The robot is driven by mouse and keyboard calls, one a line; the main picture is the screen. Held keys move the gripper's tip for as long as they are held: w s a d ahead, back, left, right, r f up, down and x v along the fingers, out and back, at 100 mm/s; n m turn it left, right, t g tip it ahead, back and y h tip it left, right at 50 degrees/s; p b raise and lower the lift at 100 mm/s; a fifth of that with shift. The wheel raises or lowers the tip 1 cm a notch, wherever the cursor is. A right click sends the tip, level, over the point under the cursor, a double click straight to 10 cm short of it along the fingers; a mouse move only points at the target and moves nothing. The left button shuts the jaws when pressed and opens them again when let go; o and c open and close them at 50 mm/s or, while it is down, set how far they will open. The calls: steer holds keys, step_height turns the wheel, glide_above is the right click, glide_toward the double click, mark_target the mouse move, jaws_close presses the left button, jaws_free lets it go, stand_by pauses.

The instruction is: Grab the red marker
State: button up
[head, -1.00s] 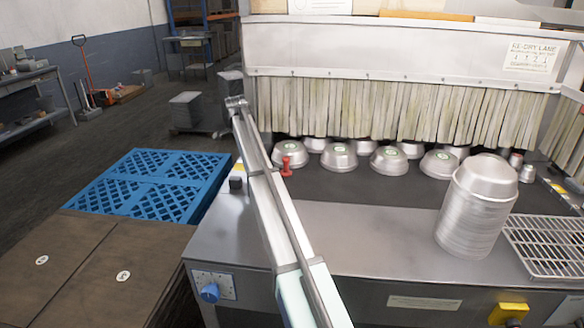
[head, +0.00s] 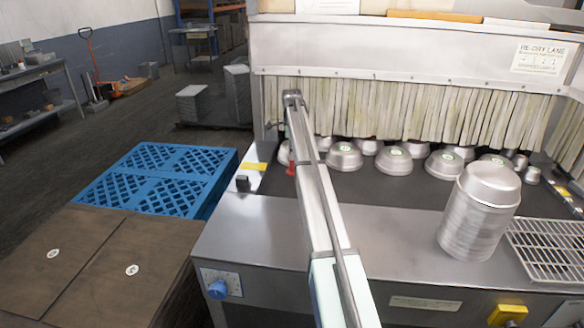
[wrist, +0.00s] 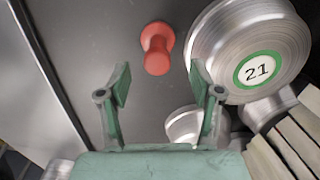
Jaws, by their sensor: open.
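The red marker (wrist: 157,48) is a short peg with a flared round end. It stands on the dark metal surface beside a round metal pan (wrist: 208,38) labelled 21, in the wrist view. In the head view the marker (head: 291,168) stands at the left end of the row of pans, partly hidden behind my arm. My gripper (wrist: 158,80) is open and empty. Its two green fingers are spread, and the marker lies beyond the fingertips, roughly centred between them in the wrist view. The head view mostly hides my gripper's fingers.
Several upturned pans (head: 394,162) stand right of the marker, before a strip curtain (head: 420,110). A tall pan stack (head: 470,225) and a wire rack (head: 545,246) are at the right. The front steel strip is mostly clear.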

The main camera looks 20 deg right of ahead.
mark_target(292, 171)
step_height(292, 171, down, 2)
steer(key=shift+f, duration=0.2)
steer(key=shift+s+f+p, duration=0.15)
steer(key=shift+f+p, duration=1.15)
steer(key=shift+f, duration=1.3)
steer(key=c, duration=1.2)
